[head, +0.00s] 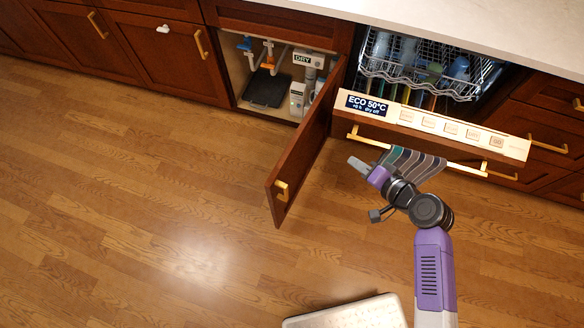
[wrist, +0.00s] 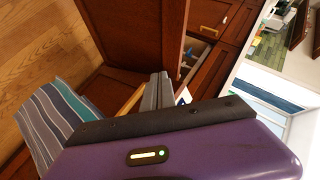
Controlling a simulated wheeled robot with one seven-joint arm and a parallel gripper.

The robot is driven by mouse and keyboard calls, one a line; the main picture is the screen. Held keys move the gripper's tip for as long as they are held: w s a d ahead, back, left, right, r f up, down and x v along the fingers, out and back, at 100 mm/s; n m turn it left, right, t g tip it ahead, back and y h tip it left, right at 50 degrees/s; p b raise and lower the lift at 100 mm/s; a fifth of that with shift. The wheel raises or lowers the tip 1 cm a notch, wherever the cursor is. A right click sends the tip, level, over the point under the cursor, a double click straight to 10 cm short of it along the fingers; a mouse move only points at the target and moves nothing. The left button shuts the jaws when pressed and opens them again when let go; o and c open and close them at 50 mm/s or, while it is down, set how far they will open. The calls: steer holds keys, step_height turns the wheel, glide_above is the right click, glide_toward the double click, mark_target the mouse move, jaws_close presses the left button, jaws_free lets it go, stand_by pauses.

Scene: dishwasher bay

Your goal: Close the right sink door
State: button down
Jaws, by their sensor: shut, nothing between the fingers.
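The right sink door (head: 303,152) is a dark red-brown wooden panel with a brass handle (head: 282,190). It stands wide open, swung out into the room from its hinge side next to the dishwasher. In the wrist view the door panel (wrist: 142,32) rises beyond my fingers. My gripper (head: 356,163) is shut and empty. It is to the right of the door, on its dishwasher side, in front of the dishwasher's towel bar. In the wrist view the gripper's fingers (wrist: 158,90) are together and point toward the door. I cannot tell the exact gap to it.
The open sink cabinet holds a black mat (head: 267,89), pipes and a box marked DRY (head: 308,59). The dishwasher door (head: 435,125) is partly open, with a striped towel (head: 410,166) on its bar. A pale board (head: 345,314) shows at the bottom. Floor left of the door is clear.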

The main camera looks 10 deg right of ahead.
steer(key=a+y, duration=0.2)
steer(key=a, duration=0.1)
steer(key=g+y, duration=0.3)
steer(key=y, duration=0.1)
glide_toward(280, 171)
steer(key=p+x, duration=0.1)
steer(key=x, duration=0.4)
steer(key=shift+w+a+f, duration=0.15)
steer(key=shift+a+f, duration=0.05)
steer(key=shift+f, duration=0.15)
steer(key=shift+w+a, duration=0.3)
steer(key=shift+a, duration=0.05)
